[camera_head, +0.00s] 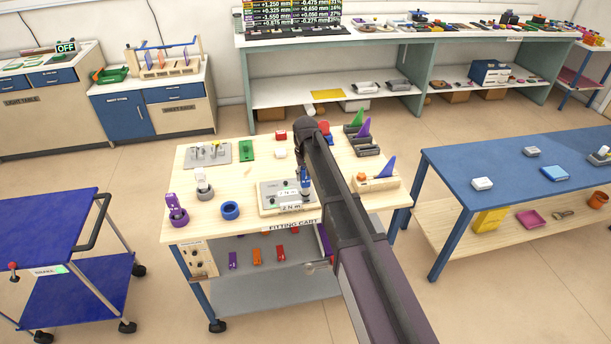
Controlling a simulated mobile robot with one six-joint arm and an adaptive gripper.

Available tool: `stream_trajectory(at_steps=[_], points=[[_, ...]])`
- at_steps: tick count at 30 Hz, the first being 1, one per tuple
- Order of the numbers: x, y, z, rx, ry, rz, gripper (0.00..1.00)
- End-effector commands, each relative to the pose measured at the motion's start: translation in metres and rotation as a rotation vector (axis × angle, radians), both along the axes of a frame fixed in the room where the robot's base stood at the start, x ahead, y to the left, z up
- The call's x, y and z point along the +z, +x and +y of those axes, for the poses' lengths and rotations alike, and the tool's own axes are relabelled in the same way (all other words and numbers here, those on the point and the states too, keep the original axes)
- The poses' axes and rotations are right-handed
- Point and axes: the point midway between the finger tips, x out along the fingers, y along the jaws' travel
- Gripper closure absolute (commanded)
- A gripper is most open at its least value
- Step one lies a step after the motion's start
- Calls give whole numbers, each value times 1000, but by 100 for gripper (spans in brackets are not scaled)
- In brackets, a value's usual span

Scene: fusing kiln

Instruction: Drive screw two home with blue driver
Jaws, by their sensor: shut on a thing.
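The blue driver (305,183) stands roughly upright over the right part of a grey fixture plate (268,189) on the fitting cart. My gripper (305,169) is shut on the top of the blue driver; the arm partly hides its fingers. The plate carries small labels, one reading "2 N m". The screws are too small to make out, and I cannot tell whether the driver's tip touches one.
A blue ring (230,210), a purple holder (177,213) and a grey holder (204,187) stand left of the plate. Purple and green wedges (364,128) in dark holders stand at the back right. A blue table (450,172) is to the right.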

Motion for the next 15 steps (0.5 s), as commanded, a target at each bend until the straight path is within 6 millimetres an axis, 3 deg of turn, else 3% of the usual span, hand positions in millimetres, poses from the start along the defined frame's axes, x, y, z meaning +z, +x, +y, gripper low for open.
stream_trajectory(at_steps=[15], points=[[-6,0,0,0,0,0,100]])
